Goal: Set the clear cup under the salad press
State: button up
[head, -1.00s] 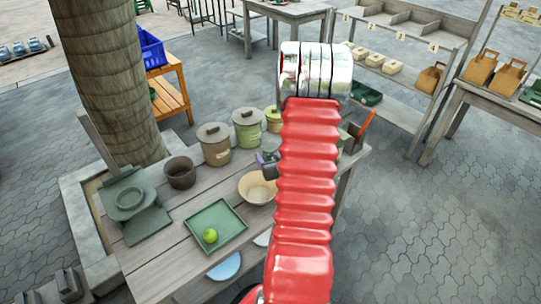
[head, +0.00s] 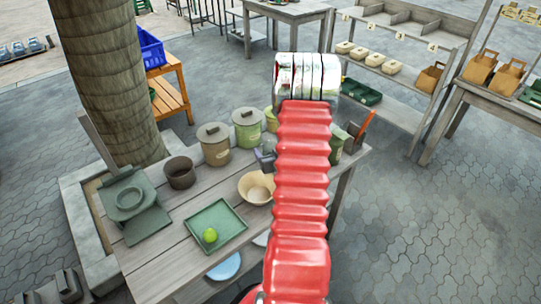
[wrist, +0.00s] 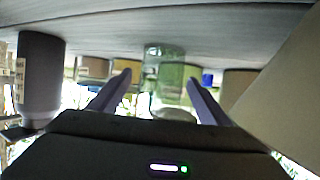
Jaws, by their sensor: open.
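The clear cup (wrist: 165,72) shows in the wrist view as a see-through greenish cylinder, hanging from the table surface because that view is upside down. My gripper (wrist: 160,78) is open, with one finger on each side of the cup in the picture; I cannot tell whether the cup is between the fingertips or just beyond them. In the head view my gripper (head: 265,158) is a small grey shape beside my red arm, which hides most of it and the cup. A green device with a round dish and upright handle, apparently the salad press (head: 130,200), stands at the table's left end.
A cream bowl (head: 256,188) is close to my gripper. Lidded canisters (head: 214,145) and a brown pot (head: 180,172) line the back. A dark cylinder (wrist: 40,75) stands left in the wrist view.

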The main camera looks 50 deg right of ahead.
jog(key=shift+c, duration=0.4)
jog(key=c, duration=1.2)
jog(key=shift+o, duration=0.2)
jog(key=shift+r, duration=0.1)
notch_tip(320, 180, up, 10)
dwell(0.5)
